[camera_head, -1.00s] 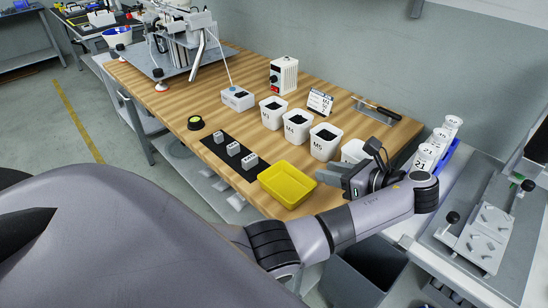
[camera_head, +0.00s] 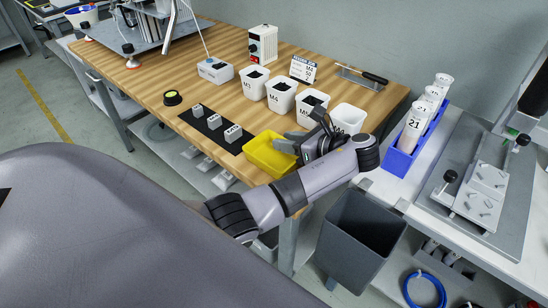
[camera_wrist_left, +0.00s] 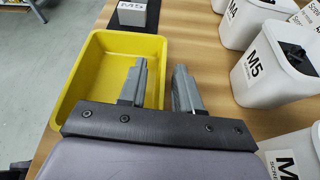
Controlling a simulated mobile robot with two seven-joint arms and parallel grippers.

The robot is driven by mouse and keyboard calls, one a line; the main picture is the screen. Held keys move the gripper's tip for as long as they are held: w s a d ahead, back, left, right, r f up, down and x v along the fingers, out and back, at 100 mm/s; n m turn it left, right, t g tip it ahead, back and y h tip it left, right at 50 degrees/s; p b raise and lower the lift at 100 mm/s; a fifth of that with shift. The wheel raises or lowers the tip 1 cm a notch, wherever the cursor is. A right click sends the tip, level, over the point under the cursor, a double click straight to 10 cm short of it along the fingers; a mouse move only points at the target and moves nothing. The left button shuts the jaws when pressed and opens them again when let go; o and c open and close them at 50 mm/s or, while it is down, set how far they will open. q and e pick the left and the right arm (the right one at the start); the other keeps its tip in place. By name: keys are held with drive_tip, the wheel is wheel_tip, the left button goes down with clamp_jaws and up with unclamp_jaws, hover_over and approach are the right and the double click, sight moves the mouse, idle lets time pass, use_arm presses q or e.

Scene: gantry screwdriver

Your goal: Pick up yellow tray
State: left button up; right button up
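The yellow tray (camera_head: 262,160) sits at the table's front edge, empty. It also shows in the left wrist view (camera_wrist_left: 85,90), on the left. My left gripper (camera_head: 288,142) is at the tray's right side in the head view. In the left wrist view its two fingers (camera_wrist_left: 160,82) are apart, one over the inside of the tray and one outside its right rim. The rim runs between them, and I cannot tell whether either finger touches it. My right gripper is not in view.
White bins, including M5 (camera_head: 312,107), stand just behind my left gripper. A black mat (camera_head: 218,133) with small grey blocks lies left of the tray. A grey open bin (camera_head: 362,235) stands below the table's right side. A blue rack (camera_head: 402,160) holds white bottles.

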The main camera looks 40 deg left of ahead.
use_arm(q)
clamp_jaws()
